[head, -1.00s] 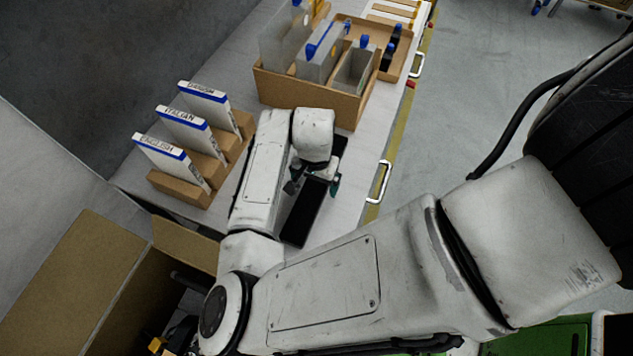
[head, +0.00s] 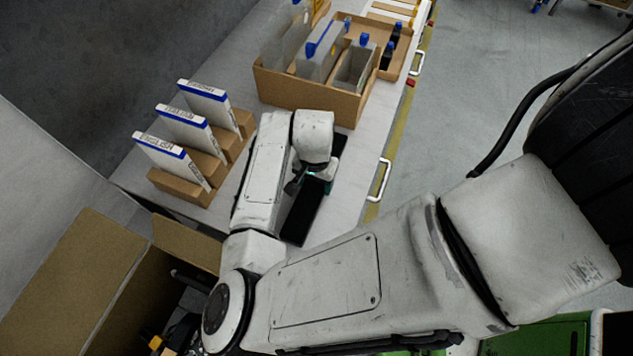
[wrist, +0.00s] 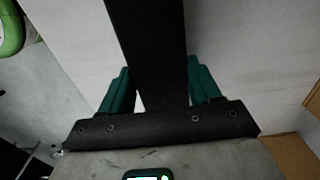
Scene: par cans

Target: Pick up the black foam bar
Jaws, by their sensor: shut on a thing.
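The black foam bar (head: 302,218) is a long dark block on the light table, partly hidden under my wrist in the head view. In the wrist view the bar (wrist: 147,45) runs from the top edge down between the fingers. My gripper (wrist: 157,88) has one green finger on each side of the bar and is shut on it. In the head view my gripper (head: 311,184) is mostly hidden by the wrist, over the bar's middle part. I cannot tell whether the bar is clear of the table.
A cardboard rack (head: 182,190) with several white, blue-edged booklets stands left of my arm. A cardboard box (head: 300,94) with clear containers stands behind the gripper. A white handle (head: 378,180) is at the table's right edge. An open carton (head: 75,285) is at lower left.

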